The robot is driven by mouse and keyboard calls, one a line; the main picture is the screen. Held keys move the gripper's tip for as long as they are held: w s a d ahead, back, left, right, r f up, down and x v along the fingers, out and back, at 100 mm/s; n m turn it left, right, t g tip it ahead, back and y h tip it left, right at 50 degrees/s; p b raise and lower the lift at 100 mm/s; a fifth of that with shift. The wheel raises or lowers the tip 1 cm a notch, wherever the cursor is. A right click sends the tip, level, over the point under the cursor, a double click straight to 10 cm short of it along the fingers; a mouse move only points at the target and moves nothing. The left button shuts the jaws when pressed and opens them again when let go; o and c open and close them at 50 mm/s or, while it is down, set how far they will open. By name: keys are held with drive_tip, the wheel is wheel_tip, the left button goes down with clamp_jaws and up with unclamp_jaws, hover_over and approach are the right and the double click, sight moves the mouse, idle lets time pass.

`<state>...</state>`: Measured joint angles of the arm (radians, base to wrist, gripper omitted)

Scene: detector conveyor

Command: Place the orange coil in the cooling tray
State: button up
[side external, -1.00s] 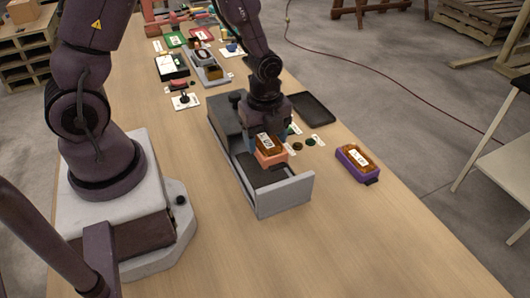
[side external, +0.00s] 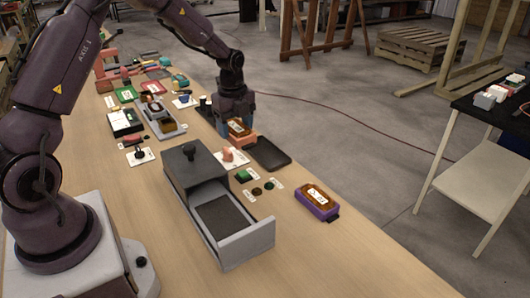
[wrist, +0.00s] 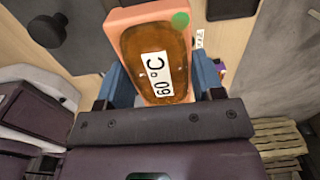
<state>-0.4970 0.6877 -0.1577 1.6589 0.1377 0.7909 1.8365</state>
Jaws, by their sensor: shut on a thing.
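My gripper (side external: 238,118) is shut on the orange coil (side external: 240,136), a salmon-orange block with a brown wound middle. In the wrist view the orange coil (wrist: 122,22) sits between the blue fingers, with a white label reading 60 °C. A green round spot shows at its far corner. A flat black tray (side external: 272,154), seemingly the cooling tray, lies empty on the table, just right of and nearer the camera than the coil. The coil appears near the tray's left edge, not inside it; its height above the table is hard to tell.
A grey box with an open, empty drawer (side external: 260,238) stands in front. A purple coil (side external: 318,203) lies near the table's right edge. A white card (side external: 233,158) and small green and brown discs lie between drawer and tray. Several fixtures crowd the table's far end.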

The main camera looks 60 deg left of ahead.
drive_tip(key=w+a+f, duration=0.3)
drive_tip(key=w+f, duration=0.1)
drive_tip(key=w, duration=0.4)
hover_over(265, 154)
wheel_tip(265, 154, down, 6)
drive_tip(key=shift+r, duration=0.25)
drive_tip(key=shift+w+a+f, duration=0.1)
drive_tip(key=shift+f, duration=1.65)
drive_tip(key=shift+f, duration=0.1)
